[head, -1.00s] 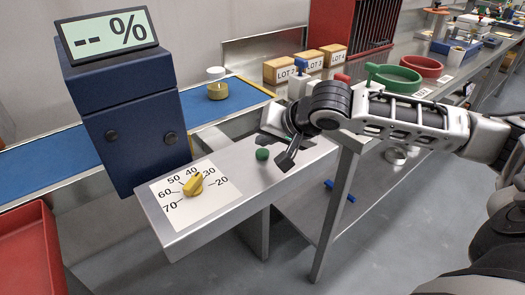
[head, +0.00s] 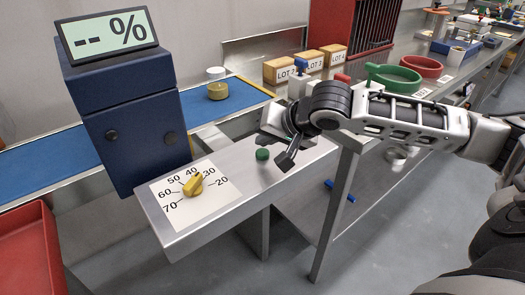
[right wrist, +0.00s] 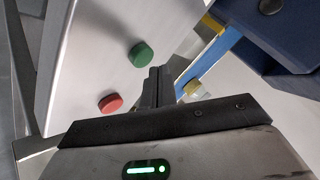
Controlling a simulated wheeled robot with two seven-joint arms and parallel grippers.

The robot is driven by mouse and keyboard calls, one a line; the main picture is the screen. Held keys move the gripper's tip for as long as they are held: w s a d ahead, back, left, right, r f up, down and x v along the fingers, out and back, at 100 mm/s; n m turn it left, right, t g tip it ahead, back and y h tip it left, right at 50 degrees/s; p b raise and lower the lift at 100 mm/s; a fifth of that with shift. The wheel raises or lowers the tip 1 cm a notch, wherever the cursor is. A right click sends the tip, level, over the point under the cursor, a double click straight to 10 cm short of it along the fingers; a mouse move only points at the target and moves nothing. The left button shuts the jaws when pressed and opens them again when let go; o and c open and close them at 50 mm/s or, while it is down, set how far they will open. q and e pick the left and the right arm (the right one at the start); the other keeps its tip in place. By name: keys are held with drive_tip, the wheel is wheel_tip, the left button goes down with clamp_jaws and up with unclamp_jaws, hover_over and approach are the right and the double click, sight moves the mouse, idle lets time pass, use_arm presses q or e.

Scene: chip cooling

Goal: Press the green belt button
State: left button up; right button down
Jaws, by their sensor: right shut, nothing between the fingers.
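The green belt button (head: 262,154) is a small round cap on the sloped metal control panel (head: 230,185). It also shows in the right wrist view (right wrist: 141,54), just left of the fingertips. My right gripper (head: 287,160) is shut and empty. Its dark fingers (right wrist: 158,86) hang beside the green button on its right side in the head view; a small gap shows between them. I cannot tell how high the tips are above the panel. My left gripper is not in view.
A red button (right wrist: 110,103) is near the green one. A yellow knob (head: 194,185) sits on a printed dial. A blue display box (head: 130,120) stands left, by the blue belt (head: 195,104) carrying a yellow item (head: 217,90). Lot boxes (head: 333,54) stand behind my arm.

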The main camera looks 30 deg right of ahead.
drive_tip(key=shift+f, duration=0.1)
drive_tip(key=shift+f, duration=0.35)
